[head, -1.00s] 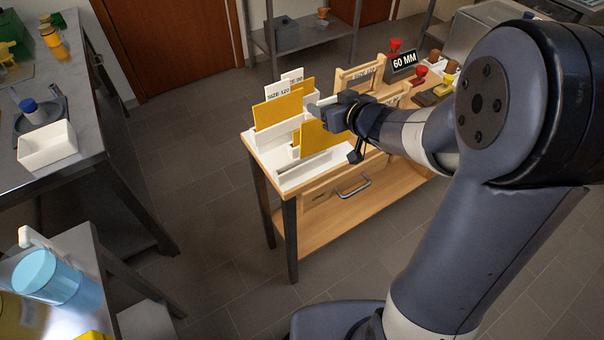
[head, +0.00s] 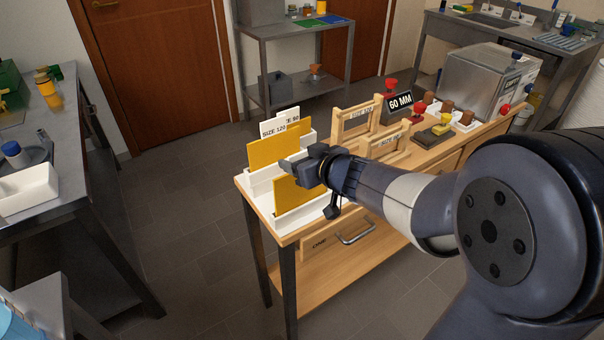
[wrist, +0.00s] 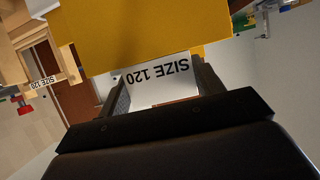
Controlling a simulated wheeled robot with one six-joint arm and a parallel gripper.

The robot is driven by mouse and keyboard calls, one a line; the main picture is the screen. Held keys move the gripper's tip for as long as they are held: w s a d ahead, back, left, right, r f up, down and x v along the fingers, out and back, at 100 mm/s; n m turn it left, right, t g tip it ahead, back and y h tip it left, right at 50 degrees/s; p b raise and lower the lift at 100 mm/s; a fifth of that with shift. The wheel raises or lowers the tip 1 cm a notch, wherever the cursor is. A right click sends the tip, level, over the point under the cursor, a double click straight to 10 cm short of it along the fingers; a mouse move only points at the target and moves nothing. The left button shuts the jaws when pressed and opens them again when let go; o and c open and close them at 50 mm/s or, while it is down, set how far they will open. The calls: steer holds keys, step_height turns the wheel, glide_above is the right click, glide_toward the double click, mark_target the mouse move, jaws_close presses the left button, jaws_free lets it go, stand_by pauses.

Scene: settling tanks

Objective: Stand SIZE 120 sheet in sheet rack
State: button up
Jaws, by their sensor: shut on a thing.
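My gripper (head: 318,165) is shut on a yellow sheet (head: 298,197) near the table's front left corner. In the wrist view the sheet (wrist: 140,35) has a white tab reading SIZE 120 (wrist: 160,72), between my fingers (wrist: 158,90). The sheet looks upright, its lower edge at the front slot of a white rack (head: 300,219); I cannot tell whether it rests on the bottom. Behind it another yellow sheet (head: 268,152) stands in the white rack, near labels SIZE 120 (head: 273,129) and one partly hidden, ending in 80 (head: 293,120). My gripper hides part of the held sheet.
Two labelled wooden frames (head: 355,123) stand right of the white rack, with a 60 MM sign (head: 400,103) behind. Red-knobbed items, blocks and a metal box (head: 485,85) fill the table's right. A drawer handle (head: 355,231) sticks out in front.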

mark_target(288, 196)
step_height(288, 196, down, 3)
steer(key=shift+r+b, duration=0.1)
steer(key=shift+b, duration=0.55)
steer(key=o, duration=0.8)
steer(key=shift+c, duration=0.2)
steer(key=o, duration=0.5)
